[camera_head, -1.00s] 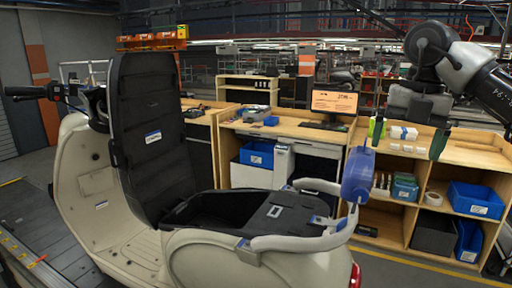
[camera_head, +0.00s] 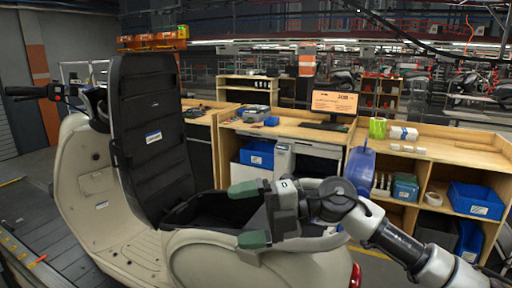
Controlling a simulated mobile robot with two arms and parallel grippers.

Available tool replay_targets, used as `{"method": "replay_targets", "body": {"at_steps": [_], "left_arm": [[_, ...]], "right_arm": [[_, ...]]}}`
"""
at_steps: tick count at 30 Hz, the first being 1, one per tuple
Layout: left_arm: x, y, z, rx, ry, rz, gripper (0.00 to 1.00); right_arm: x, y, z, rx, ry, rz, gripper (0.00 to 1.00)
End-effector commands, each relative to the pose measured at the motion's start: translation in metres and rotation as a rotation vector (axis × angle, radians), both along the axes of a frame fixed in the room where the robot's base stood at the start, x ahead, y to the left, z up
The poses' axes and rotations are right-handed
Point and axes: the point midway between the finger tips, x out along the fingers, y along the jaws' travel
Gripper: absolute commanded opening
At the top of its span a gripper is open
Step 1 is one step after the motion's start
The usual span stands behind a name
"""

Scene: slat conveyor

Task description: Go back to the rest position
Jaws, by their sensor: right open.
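My right gripper (camera_head: 247,214) is in front of the rear of a cream scooter (camera_head: 205,254). Its two green-tipped fingers are spread apart, pointing left, with nothing between them. My right arm reaches in from the lower right and hides part of the grey rear rail and the rear of the seat opening. The scooter's black seat (camera_head: 150,130) stands raised upright, and the dark storage opening (camera_head: 212,208) below it is partly visible. My left gripper does not show.
Behind stand wooden workbenches (camera_head: 290,129) with a monitor (camera_head: 334,103), and a shelf with blue bins (camera_head: 476,199). The slat conveyor (camera_head: 45,255) runs under the scooter at left.

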Motion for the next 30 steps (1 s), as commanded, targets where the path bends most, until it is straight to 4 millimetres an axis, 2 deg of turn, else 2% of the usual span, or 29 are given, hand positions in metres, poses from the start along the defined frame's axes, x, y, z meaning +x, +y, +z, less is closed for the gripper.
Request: {"method": "replay_targets", "body": {"at_steps": [1, 4, 7, 9, 11, 14, 17, 20, 21, 24, 27, 30], "left_arm": [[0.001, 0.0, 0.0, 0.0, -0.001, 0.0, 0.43], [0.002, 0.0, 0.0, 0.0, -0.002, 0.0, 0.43], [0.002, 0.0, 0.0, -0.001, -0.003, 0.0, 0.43], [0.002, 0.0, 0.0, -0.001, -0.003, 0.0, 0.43], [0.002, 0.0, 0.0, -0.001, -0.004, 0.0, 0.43], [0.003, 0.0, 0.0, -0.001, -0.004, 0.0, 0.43], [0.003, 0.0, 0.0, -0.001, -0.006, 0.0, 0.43], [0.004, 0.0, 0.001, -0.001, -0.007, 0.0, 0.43], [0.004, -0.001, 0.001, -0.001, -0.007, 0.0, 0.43], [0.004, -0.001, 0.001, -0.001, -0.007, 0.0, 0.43], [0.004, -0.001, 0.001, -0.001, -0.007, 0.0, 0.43], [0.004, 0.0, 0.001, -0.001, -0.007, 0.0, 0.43]], "right_arm": [[-0.008, 0.01, -0.003, 0.136, 0.051, -0.032, 0.95], [-0.01, 0.013, 0.001, 0.392, 0.156, -0.159, 0.95], [-0.005, 0.001, -0.003, 0.606, 0.289, -0.335, 0.95], [0.001, -0.016, -0.015, 0.726, 0.394, -0.484, 0.95], [0.007, -0.034, -0.031, 0.805, 0.492, -0.628, 0.95], [0.009, -0.069, -0.07, 0.884, 0.67, -0.883, 0.95], [0.001, -0.106, -0.122, 0.893, 0.863, -1.153, 0.95], [-0.025, -0.141, -0.182, 0.831, 1.063, -1.421, 0.95], [-0.041, -0.154, -0.205, 0.787, 1.143, -1.523, 0.95], [-0.084, -0.179, -0.254, 0.651, 1.318, -1.73, 0.95], [-0.125, -0.195, -0.286, 0.514, 1.452, -1.872, 0.95], [-0.161, -0.205, -0.307, 0.39, 1.555, -1.968, 0.95]]}}
